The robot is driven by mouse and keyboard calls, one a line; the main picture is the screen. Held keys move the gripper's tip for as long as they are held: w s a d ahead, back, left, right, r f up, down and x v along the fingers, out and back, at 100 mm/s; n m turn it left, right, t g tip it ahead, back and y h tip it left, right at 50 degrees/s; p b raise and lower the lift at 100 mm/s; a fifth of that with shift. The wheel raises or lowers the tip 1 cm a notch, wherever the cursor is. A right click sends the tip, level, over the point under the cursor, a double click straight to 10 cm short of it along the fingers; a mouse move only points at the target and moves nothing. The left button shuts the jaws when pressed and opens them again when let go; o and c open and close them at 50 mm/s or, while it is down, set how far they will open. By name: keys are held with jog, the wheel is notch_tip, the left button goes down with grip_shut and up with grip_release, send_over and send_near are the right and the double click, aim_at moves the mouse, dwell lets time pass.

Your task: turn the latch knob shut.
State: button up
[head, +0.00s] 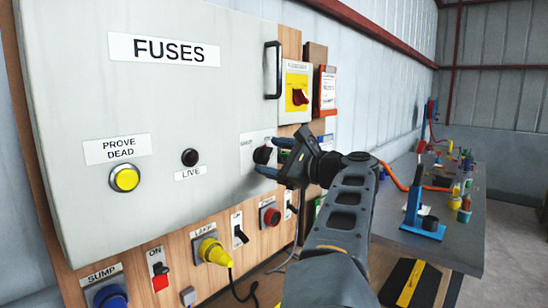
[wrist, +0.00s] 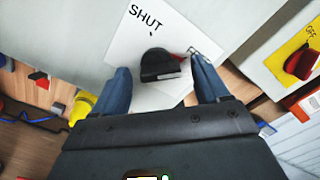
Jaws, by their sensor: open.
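The latch knob (head: 262,155) is black and sits on a white plate at the right edge of the grey fuse door (head: 215,110). In the wrist view the knob (wrist: 160,64) is near the upper middle, below the printed word SHUT, with a little red showing beside it. My gripper (head: 269,157) is open at the knob, with its blue fingers pointing at the plate. In the wrist view one finger is on each side of the knob, with gaps visible between. I cannot tell whether the fingertips touch the plate.
A yellow isolator with a red switch (head: 299,97) is up and right of the knob, beside a black door handle (head: 273,70). Below the door are several sockets and switches, including a yellow plug (head: 213,251). A cluttered bench (head: 450,240) stands at right.

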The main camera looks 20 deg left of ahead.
jog(key=c, duration=1.1)
jog(key=shift+o, duration=0.2)
jog(key=shift+f+n+b, duration=0.15)
jog(key=shift+n+b, duration=0.15)
jog(key=shift+b, duration=0.15)
jog(key=n+b, duration=0.8)
jog(key=b, duration=0.1)
jog(key=shift+s+f, duration=0.15)
jog(key=shift+f, duration=0.05)
jog(key=n+b, duration=0.4)
jog(key=n, duration=0.1)
jog(key=shift+s+a, duration=0.1)
jog(key=shift+n+b, duration=1.2)
jog(key=shift+n, duration=0.9)
